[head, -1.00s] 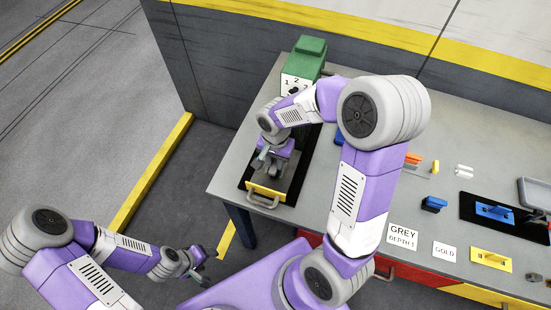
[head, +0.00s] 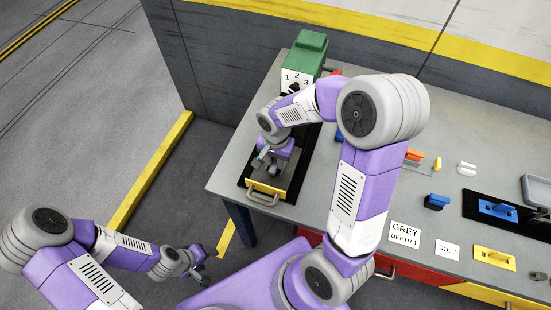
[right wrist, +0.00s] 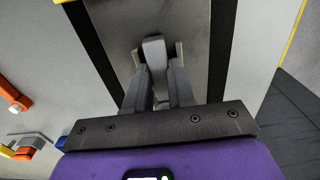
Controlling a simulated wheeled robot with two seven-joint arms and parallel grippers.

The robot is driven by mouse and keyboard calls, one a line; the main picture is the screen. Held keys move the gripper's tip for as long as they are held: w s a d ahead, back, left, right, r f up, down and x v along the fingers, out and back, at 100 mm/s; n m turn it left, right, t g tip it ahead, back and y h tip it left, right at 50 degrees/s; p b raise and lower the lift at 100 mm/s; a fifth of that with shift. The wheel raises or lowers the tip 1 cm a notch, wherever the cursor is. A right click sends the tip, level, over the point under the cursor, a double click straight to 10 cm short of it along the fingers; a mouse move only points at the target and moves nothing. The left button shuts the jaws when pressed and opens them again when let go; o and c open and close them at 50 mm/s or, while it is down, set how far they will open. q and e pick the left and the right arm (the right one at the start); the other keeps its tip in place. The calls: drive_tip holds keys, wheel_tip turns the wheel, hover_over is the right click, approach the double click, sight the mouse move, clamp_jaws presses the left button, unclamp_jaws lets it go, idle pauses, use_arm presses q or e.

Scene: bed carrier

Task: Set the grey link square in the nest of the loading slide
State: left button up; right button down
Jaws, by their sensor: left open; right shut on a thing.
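The loading slide (head: 292,183) is a grey plate with black side strips and a yellow front with a handle, at the left of the table. My right gripper (head: 272,160) is low over it, pointing down. In the right wrist view my right gripper (right wrist: 155,95) is shut on the grey link (right wrist: 153,48), whose rounded end shows beyond the fingers. Short upright walls (right wrist: 181,53) on the slide flank that end; they look like the nest. I cannot tell whether the link is seated or just above it. My left gripper (head: 200,268) is open and empty, off the table.
A green machine (head: 304,60) with a 1-2-3 dial stands behind the slide. Right of my arm are a GREY DEPTH 1 card (head: 404,234), a GOLD card (head: 447,250), a blue piece (head: 436,202), a yellow plate (head: 494,257) and a black mat (head: 480,222).

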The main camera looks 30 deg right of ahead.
drive_tip(key=shift+f, duration=0.1)
drive_tip(key=c, duration=0.9)
unclamp_jaws()
drive_tip(key=shift+r+p, duration=0.8)
drive_tip(key=shift+r, duration=3)
